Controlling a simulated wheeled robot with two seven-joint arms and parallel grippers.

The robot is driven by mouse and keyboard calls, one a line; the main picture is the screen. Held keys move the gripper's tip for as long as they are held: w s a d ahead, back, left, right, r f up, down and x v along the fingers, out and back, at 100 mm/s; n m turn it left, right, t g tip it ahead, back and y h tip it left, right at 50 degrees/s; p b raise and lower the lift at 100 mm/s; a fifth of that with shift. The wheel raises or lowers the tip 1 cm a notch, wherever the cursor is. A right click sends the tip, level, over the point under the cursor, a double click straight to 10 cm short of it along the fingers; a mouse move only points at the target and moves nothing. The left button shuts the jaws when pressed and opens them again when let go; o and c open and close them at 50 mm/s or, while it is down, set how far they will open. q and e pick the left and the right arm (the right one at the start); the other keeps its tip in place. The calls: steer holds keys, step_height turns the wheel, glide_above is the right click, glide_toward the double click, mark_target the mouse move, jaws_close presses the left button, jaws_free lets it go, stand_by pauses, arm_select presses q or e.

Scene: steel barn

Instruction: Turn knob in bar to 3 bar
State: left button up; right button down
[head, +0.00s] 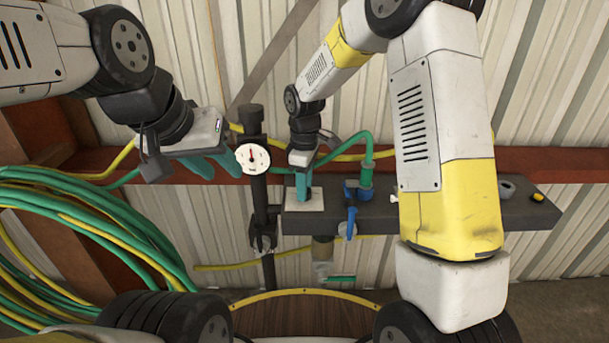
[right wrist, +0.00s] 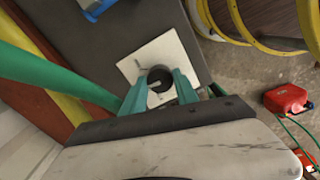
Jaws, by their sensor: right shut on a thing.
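The black round knob (right wrist: 163,75) with a pale pointer mark sits on a square white plate (right wrist: 137,67) in the right wrist view. My right gripper (right wrist: 160,90) has one teal finger on each side of the knob and is shut on it. In the head view my right gripper (head: 303,190) points down onto the white plate (head: 316,204) and hides the knob. A round white gauge (head: 253,158) with a red needle stands to its left; its numbers are too small to read. My left gripper (head: 212,163) is empty, its teal fingers apart, just left of the gauge.
The plate lies on a dark grey shelf (head: 445,211) on a red beam. A blue valve (head: 351,212) with a green hose (head: 366,175) stands right of the plate. A black vertical pipe (head: 259,195) carries the gauge. Coiled green and yellow hoses (head: 75,235) hang at left.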

steer(key=m, duration=0.5)
steer(key=shift+m, duration=2.3)
steer(key=c, duration=0.9)
jaws_free()
steer(key=shift+c, duration=0.2)
step_height(320, 180, up, 8)
steer(key=shift+f, duration=0.25)
steer(key=shift+r, duration=0.15)
